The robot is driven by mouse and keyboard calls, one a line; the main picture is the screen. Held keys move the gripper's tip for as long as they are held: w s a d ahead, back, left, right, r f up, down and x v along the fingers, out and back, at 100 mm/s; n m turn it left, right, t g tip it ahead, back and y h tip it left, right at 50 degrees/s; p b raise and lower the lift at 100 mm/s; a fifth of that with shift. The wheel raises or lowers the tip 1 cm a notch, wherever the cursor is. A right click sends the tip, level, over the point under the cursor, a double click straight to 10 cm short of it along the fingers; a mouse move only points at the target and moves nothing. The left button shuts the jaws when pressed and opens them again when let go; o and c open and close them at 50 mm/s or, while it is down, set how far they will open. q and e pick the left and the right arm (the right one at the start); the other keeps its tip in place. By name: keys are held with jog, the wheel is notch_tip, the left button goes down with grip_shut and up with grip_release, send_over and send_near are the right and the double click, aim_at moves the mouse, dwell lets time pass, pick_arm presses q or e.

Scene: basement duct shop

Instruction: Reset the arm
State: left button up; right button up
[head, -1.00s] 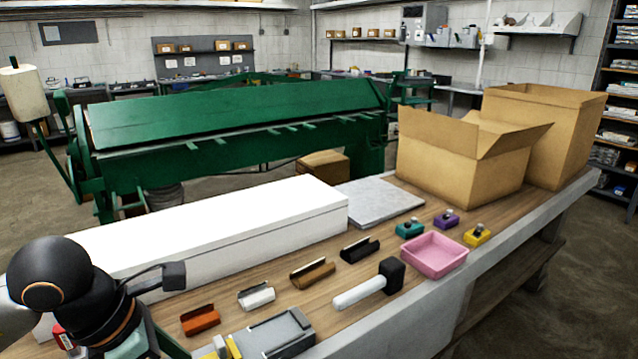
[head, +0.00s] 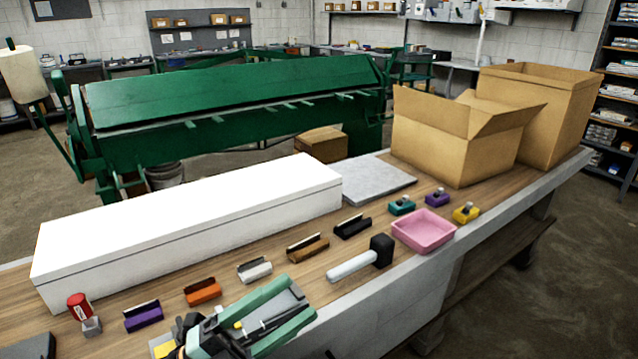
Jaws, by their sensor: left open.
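My left gripper (head: 296,297) reaches in at the bottom of the head view, over the near edge of the workbench (head: 395,293). Its two green fingers are apart and point up and to the right. I see nothing held. My right gripper is not in view.
Colored channel pieces, such as the orange one (head: 203,292), line the bench beside a long white box (head: 190,225). A mallet (head: 362,259), a pink tray (head: 423,231) and open cardboard boxes (head: 447,140) stand to the right.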

pick_arm(q)
jog(key=w+a+f+n+t+y+p, duration=0.15)
jog(key=a+f+n+t+y, duration=0.25)
jog(key=f+n+y, duration=0.4)
jog(key=w+a+f+n+t+y, duration=0.2)
jog(key=a+f+n+t+y, duration=0.15)
jog(key=f+n+y, duration=0.4)
jog(key=s+a+f+n+g+y, duration=0.1)
jog(key=s+a+f+n+g, duration=0.1)
jog(key=s+f+n+g, duration=0.2)
jog(key=s+a+f+n+g+y, duration=0.2)
jog(key=s+f+n, duration=0.5)
jog(key=s+f, duration=0.4)
notch_tip(320, 180, down, 6)
jog(key=shift+a+g+p, duration=0.35)
jog(key=shift+a+g, duration=0.1)
jog(key=shift+g, duration=0.7)
jog(key=shift+w, duration=0.1)
